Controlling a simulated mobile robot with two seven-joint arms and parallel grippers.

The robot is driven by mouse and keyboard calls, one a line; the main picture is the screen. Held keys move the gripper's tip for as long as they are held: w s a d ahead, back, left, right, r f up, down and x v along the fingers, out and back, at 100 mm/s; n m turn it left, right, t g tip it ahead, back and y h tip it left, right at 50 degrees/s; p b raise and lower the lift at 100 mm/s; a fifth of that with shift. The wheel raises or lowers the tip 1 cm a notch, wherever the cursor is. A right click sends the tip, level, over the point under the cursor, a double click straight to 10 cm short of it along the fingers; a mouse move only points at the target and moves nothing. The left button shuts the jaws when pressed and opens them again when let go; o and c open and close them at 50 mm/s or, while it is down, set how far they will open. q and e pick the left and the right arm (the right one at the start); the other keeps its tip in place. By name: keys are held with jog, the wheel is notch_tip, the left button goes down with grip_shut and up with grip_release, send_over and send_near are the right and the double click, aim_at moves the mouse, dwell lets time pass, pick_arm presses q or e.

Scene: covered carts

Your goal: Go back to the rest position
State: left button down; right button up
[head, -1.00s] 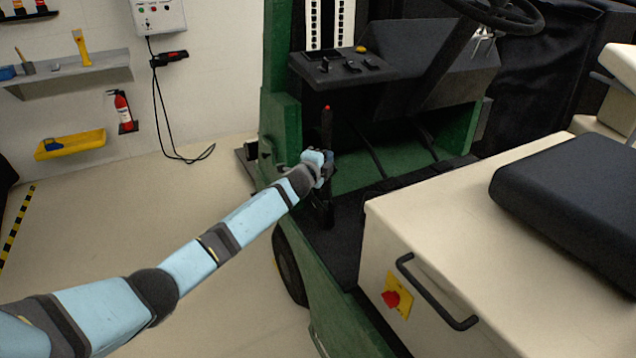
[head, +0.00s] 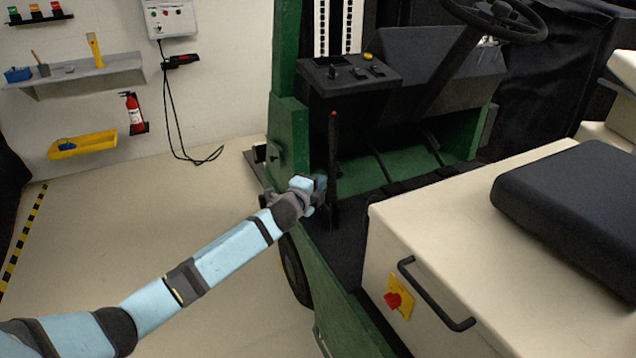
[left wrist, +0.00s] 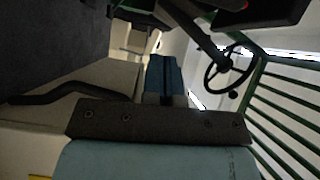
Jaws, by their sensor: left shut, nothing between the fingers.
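My left gripper (head: 319,188) is shut and empty. In the head view it is beside the lower part of a black upright lever (head: 333,150) with a red tip, just to its left in the picture. I cannot tell whether they touch. In the left wrist view the closed fingers (left wrist: 164,78) point away from the camera with nothing between them. My right gripper is in neither view.
The green forklift (head: 290,130) has a steering wheel (head: 497,18) and a black console (head: 350,72). Its cream housing (head: 470,215) with a black seat (head: 570,205) stands at the right. Open floor (head: 150,230) lies left of it.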

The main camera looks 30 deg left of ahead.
pick_arm(q)
jog(key=s+d+f+n+g+h, duration=0.1)
jog(key=s+d+f+n+g, duration=0.1)
jog(key=s+d+f+n, duration=0.65)
jog(key=s+d+f+m+g, duration=0.1)
jog(key=s+f, duration=0.4)
jog(key=s, duration=0.8)
jog(key=s+d+f+n+g+h, duration=0.1)
jog(key=s+d+f+n+g, duration=0.1)
jog(key=s+d+f+n, duration=0.65)
jog(key=s+a+r+g, duration=0.1)
jog(key=s+a+g, duration=0.15)
jog(key=s, duration=0.95)
notch_tip(320, 180, up, 16)
jog(key=s+a+p, duration=0.1)
jog(key=p, duration=1.9)
jog(key=shift+s+a+m+t, duration=0.15)
jog(key=shift+s+m+t, duration=0.15)
jog(key=shift+t, duration=0.15)
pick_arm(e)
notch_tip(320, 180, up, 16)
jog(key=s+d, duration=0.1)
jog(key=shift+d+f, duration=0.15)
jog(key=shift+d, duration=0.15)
pick_arm(q)
jog(key=shift+f, duration=0.1)
